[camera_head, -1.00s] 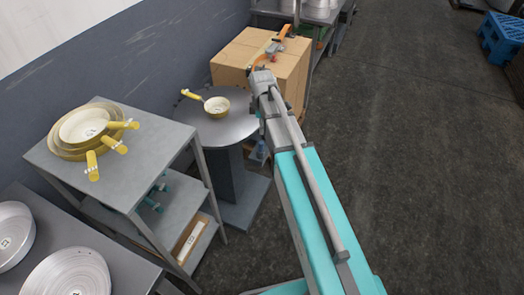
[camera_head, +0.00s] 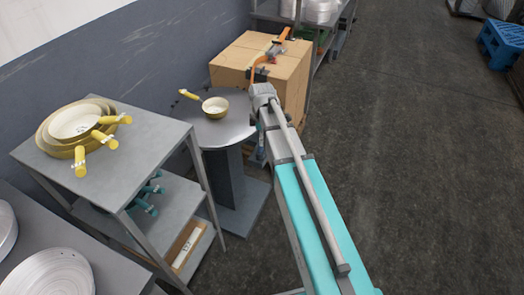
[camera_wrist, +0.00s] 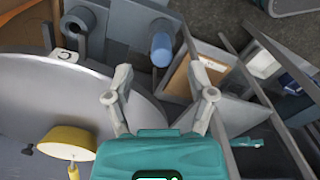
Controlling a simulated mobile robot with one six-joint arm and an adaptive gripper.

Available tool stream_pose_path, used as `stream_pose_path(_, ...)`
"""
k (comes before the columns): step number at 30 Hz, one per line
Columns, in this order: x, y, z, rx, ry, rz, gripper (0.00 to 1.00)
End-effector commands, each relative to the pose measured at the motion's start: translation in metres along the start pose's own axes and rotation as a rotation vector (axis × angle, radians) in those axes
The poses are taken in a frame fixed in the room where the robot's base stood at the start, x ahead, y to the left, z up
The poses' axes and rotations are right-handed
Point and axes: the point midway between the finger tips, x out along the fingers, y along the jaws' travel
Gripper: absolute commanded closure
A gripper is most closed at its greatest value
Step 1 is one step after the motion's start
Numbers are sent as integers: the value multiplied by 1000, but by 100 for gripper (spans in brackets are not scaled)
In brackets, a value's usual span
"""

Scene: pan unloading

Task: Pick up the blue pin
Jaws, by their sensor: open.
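The blue pin (camera_wrist: 161,50) shows in the wrist view as a short blue cylinder with a rounded, lighter top, beside grey metal parts. My gripper (camera_wrist: 161,70) is open, with one finger to the left of the pin and one to the right in the picture. The pin appears between and just beyond the fingertips. Nothing is held, and I cannot tell the remaining distance in depth. In the head view my arm reaches past the round grey table, and I cannot make out the pin clearly there.
The round table (camera_head: 225,128) carries a yellow pan (camera_head: 215,107), also visible in the wrist view (camera_wrist: 67,140). A metal shelf (camera_head: 160,135) with stacked yellow pans stands left. Cardboard boxes (camera_head: 290,75) stand behind my wrist. The floor right of my arm is clear.

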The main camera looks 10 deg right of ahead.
Motion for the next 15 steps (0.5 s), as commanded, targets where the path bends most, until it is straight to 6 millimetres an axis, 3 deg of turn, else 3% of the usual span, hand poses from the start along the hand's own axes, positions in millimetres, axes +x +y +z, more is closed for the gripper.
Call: stream_pose_path(15,8,-1,0,0,0,0,29)
